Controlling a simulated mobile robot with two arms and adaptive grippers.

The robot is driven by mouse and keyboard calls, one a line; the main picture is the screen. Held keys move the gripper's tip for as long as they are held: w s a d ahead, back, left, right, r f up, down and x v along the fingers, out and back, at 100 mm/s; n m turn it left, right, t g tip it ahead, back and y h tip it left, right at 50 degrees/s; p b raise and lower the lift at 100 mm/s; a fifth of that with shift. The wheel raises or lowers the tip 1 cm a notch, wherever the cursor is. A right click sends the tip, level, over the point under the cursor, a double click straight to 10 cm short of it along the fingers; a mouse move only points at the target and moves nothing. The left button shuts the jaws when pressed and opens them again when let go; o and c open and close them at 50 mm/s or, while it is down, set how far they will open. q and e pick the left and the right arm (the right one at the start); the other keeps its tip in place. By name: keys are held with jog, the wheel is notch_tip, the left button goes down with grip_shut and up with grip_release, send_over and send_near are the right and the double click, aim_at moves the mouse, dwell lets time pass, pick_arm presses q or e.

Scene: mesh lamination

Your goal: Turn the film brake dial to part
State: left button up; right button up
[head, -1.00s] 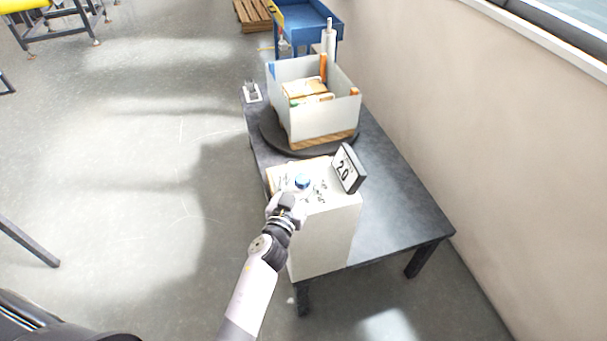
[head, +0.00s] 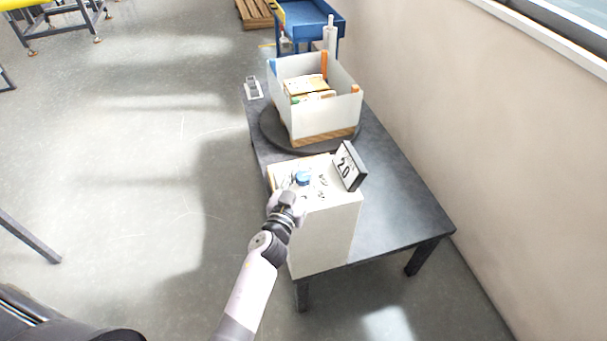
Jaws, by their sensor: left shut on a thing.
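The film brake dial (head: 303,178) is a small blue knob on the top face of a white box (head: 327,238) at the near end of the dark table. Small dark markings lie around the dial; they are too small to read. My left gripper (head: 296,190) is at the dial from the near left side, shut on it, and its fingers partly hide the knob. Which marking the dial points to cannot be told. My right gripper is not in view.
Behind is an open white carton (head: 322,122) with items inside, on a round dark turntable (head: 272,133). The right part of the dark table (head: 400,225) is clear. A wall runs along the right.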

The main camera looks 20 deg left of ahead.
pick_arm(q)
jog(key=shift+a+r+m+g+h+p, duration=0.1)
jog(key=shift+r+m+g+h+p, duration=0.05)
jog(key=shift+m+h+p, duration=0.7)
jog(key=shift+r+m+g+h+p, duration=0.15)
jog(key=shift+m+h+p, duration=0.4)
jog(key=shift+h+p, duration=0.5)
jog(key=shift+f+m+h, duration=0.1)
jog(key=shift+m+h, duration=0.3)
jog(key=shift+h, duration=0.5)
jog(key=shift+a+f+m+g+h+p, duration=0.1)
jog(key=shift+m+g+h+p, duration=0.35)
jog(key=shift+m+g+h, duration=0.55)
jog(key=shift+w+f+m+h, duration=0.1)
jog(key=shift+m+h, duration=0.3)
jog(key=shift+h, duration=0.4)
jog(key=shift+f+m+g+h+b, duration=0.1)
jog(key=shift+m+g+h+b, duration=0.65)
jog(key=shift+g+h, duration=0.3)
jog(key=m+g+h+b, duration=0.3)
jog(key=shift+m+g+h+b, duration=0.45)
jog(key=shift+m+g+b, duration=0.2)
jog(key=shift+g+b, duration=0.3)
jog(key=shift+r, duration=0.2)
